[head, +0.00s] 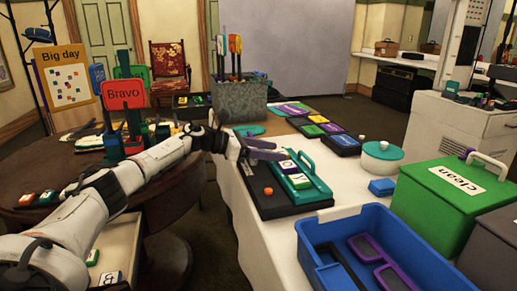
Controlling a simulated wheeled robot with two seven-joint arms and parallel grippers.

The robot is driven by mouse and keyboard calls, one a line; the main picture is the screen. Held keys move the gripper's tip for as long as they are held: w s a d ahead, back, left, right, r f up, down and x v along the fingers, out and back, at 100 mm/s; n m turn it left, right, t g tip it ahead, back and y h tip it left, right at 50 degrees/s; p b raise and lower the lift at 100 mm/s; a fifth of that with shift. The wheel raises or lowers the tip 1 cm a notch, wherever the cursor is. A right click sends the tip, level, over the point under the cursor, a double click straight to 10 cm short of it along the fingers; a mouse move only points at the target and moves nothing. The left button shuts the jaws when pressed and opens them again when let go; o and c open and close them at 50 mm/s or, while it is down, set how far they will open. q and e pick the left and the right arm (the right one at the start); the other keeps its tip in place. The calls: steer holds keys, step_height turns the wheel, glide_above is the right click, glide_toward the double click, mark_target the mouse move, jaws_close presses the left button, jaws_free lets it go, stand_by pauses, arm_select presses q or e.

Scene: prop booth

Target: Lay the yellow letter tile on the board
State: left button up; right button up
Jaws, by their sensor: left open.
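My left gripper (268,149) reaches in from the left, open, over the back left edge of the dark board (262,206) on the white table. I see nothing held between its fingers. A yellow-faced piece (317,119) lies on a dark tray farther back. It is too small to tell whether it is the yellow letter tile. Part of the board by the gripper is hidden. My right gripper is out of view.
A blue bin (318,236) with purple-framed items stands in front, beside a green "clean" box (440,204). A grey planter (238,103) stands behind. White tabletop (345,185) is bare beside the board.

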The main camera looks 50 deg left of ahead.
arm_select(q)
steer(key=b+v, duration=0.1)
steer(key=v, duration=0.9)
steer(key=shift+s+a, duration=0.25)
steer(key=shift+s, duration=0.05)
steer(key=shift+s+a+r, duration=0.25)
steer(key=shift+s+r, duration=0.15)
steer(key=shift+s, duration=0.1)
